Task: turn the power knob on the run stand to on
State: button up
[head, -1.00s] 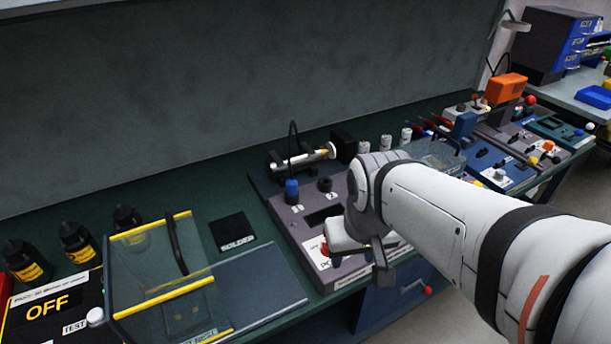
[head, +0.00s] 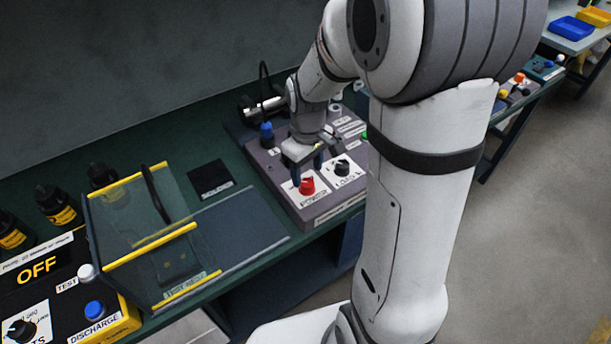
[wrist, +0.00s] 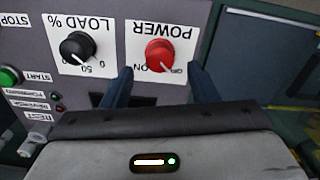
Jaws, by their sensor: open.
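The red power knob (wrist: 160,54) sits on a white plate marked POWER, which appears upside down in the wrist view. Its pale pointer line seems to lean toward the OFF mark rather than ON. In the head view the red knob (head: 307,186) is at the front of the grey run stand (head: 325,208). My gripper (wrist: 161,71) is open. Its two dark blue fingers stand apart to either side of the knob's line in the wrist view, with nothing between them that I can tell is held. In the head view my gripper (head: 306,165) is just above and behind the knob.
A black load knob (wrist: 77,47) is close beside the power knob, and a green start button (wrist: 9,75) is farther along. A blue-capped part (head: 266,134) stands on the panel's left. A clear hinged cover (head: 150,225) is left of the stand.

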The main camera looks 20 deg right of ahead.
aim_at(307, 182)
jog(key=shift+f, duration=2.3)
jog(key=shift+c, duration=0.2)
jog(key=c, duration=0.9)
